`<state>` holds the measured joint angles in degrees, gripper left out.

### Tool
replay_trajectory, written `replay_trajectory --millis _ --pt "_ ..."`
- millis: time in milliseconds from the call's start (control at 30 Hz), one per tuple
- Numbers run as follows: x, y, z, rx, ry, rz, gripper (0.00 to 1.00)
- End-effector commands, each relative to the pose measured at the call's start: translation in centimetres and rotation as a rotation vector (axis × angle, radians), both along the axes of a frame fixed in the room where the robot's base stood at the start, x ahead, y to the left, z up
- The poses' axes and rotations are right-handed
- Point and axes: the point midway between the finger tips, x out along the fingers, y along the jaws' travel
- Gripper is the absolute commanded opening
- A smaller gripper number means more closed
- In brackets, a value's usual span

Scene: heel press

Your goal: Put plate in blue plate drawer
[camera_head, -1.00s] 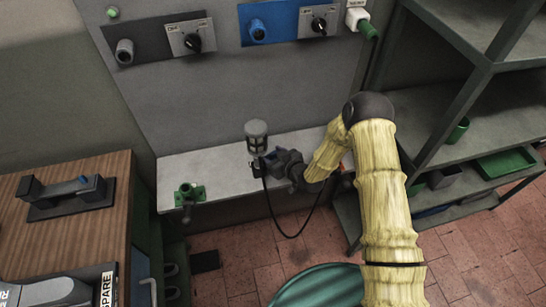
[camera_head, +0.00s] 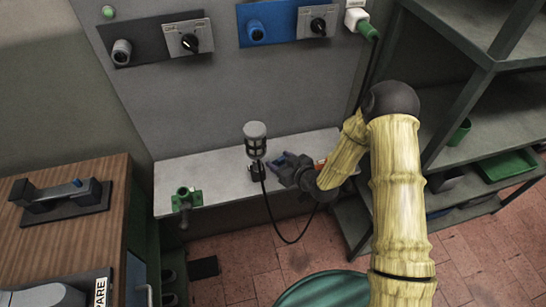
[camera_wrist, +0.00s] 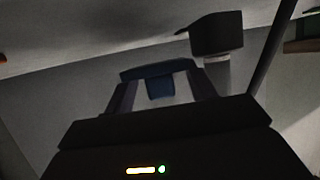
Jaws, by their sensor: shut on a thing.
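My gripper (camera_head: 284,166) is above the pale bench in the head view, just right of a grey caged cylinder. In the wrist view, my gripper (camera_wrist: 160,90) is shut on a dark blue piece (camera_wrist: 158,82) between its fingertips. A small bit of blue (camera_head: 279,160) shows at the fingertips in the head view too. Most of the piece is hidden, and I cannot tell if it is the plate. I see no open drawer that is clearly the blue plate drawer.
The grey caged cylinder (camera_head: 256,143) stands on the bench (camera_head: 222,172) with a black cable hanging down. A green fitting (camera_head: 186,199) is at the bench's left. A wooden-topped cabinet (camera_head: 60,235) stands at left, and grey shelves (camera_head: 490,115) with green bins at right.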

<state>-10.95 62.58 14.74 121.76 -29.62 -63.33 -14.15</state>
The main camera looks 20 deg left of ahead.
Motion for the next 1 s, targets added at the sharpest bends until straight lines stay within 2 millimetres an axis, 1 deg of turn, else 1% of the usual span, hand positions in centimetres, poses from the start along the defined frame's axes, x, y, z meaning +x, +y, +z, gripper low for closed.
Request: replay_trajectory --millis 33,300,400,500,700,1000 --pt "-0.8 -1.2 -0.2 -0.001 0.002 -0.003 0.23" --pt "-5.1 -7.2 -0.3 0.0 0.001 -0.004 0.23" --pt "-6.4 -8.8 -0.2 0.001 0.001 -0.004 0.23" --pt "-7.2 -10.0 -0.1 0.001 0.0 -0.002 0.23" --pt "-7.9 -10.9 0.1 0.001 -0.002 -0.001 0.23" --pt "-7.9 -10.8 0.1 0.001 -0.002 0.0 0.23"
